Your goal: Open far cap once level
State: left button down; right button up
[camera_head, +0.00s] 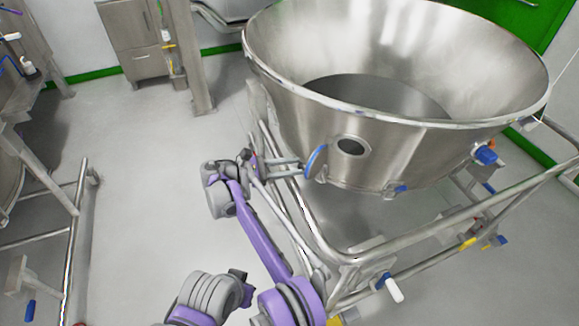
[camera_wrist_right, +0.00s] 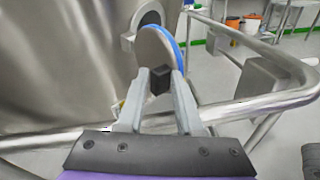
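A large steel bowl (camera_head: 400,75) has a round open port (camera_head: 351,147) in its side wall, with a dark opening. A disc-shaped cap with a blue rim (camera_head: 316,161) stands swung out to the left of the port. My right gripper (camera_head: 300,165) reaches it from the left. In the right wrist view the cap (camera_wrist_right: 156,52) is seen partly edge-on, in front of the port (camera_wrist_right: 148,18). The fingers of my right gripper (camera_wrist_right: 161,82) are on either side of the cap's black handle block and appear closed on it. My left gripper is not visible.
A steel tube frame (camera_head: 430,245) surrounds the bowl, and its rail (camera_wrist_right: 255,108) passes close to my right gripper. Blue-handled fittings (camera_head: 485,155) stick out at the right. Open grey floor (camera_head: 150,180) lies to the left.

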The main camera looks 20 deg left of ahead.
jog(key=shift+o, duration=1.1)
jog(key=shift+w+d+r, duration=0.4)
jog(key=shift+w+d, duration=0.4)
jog(key=shift+w, duration=0.05)
jog(key=shift+o, duration=0.3)
jog(key=shift+w+d, duration=0.1)
jog(key=shift+d, duration=0.2)
jog(key=shift+a, duration=0.1)
jog(key=shift+c, duration=0.2)
jog(key=shift+a+f, duration=0.1)
jog(key=shift+a, duration=0.05)
